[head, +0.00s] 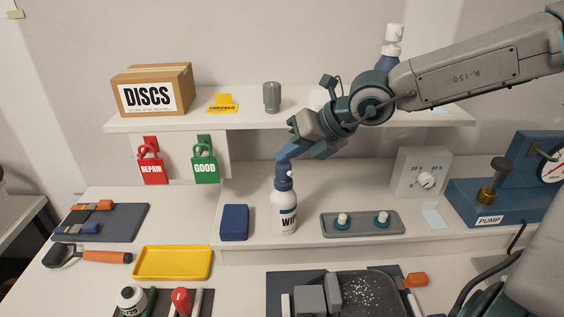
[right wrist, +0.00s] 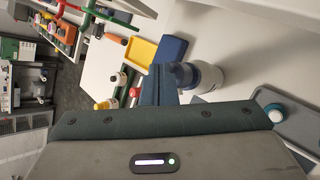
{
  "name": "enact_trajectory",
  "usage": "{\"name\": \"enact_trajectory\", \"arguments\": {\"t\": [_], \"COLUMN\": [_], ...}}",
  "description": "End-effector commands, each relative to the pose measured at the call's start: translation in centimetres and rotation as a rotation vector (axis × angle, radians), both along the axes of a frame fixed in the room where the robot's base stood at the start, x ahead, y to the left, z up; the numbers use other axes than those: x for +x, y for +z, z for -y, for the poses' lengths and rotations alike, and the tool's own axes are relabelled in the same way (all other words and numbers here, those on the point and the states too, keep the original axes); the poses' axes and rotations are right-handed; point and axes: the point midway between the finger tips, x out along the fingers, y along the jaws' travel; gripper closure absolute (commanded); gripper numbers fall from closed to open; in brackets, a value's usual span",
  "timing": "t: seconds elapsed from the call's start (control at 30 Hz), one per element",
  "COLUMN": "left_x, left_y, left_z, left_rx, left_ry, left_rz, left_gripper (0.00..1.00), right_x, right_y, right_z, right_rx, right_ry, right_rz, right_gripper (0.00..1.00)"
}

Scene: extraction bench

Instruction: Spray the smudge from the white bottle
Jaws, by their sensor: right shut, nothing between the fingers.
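The white bottle (head: 284,212) with a blue spray head stands upright on the raised rear ledge of the bench. It also shows in the right wrist view (right wrist: 210,78), just beyond the fingers. My right gripper (head: 283,155) is shut and empty, with its blue fingertips just above the spray head. In the right wrist view the shut fingers (right wrist: 164,84) appear close beside the spray head; I cannot tell whether they touch it. I cannot make out a smudge in either view. My left gripper is not in view.
A blue block (head: 235,222) stands left of the bottle, and a grey tray with two knobs (head: 362,223) lies right of it. The shelf (head: 300,120) runs behind, with a second bottle (head: 393,42) partly behind my arm. A yellow tray (head: 172,263) lies front left.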

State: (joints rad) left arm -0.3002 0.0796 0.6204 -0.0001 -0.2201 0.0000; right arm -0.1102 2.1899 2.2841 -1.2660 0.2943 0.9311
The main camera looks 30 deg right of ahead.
Motion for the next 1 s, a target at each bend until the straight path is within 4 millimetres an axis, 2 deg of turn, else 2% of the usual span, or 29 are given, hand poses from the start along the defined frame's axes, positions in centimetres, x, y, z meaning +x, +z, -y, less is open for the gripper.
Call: {"name": "enact_trajectory", "arguments": {"t": [0.37, 0.73, 1.0], "left_x": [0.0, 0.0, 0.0], "left_y": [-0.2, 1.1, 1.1], "left_z": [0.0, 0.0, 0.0], "left_rx": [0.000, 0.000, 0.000], "left_ry": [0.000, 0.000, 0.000], "left_rz": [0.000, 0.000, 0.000], "left_gripper": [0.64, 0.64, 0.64], "right_x": [0.0, 0.0, 0.0], "right_y": [-0.1, 1.8, 1.9], "right_z": [0.0, 0.0, 0.0], "right_rx": [0.000, 0.000, 0.001], "right_ry": [0.001, 0.000, -0.001], "right_rz": [-0.001, 0.000, 0.000], "right_gripper": [1.00, 1.00, 1.00]}}
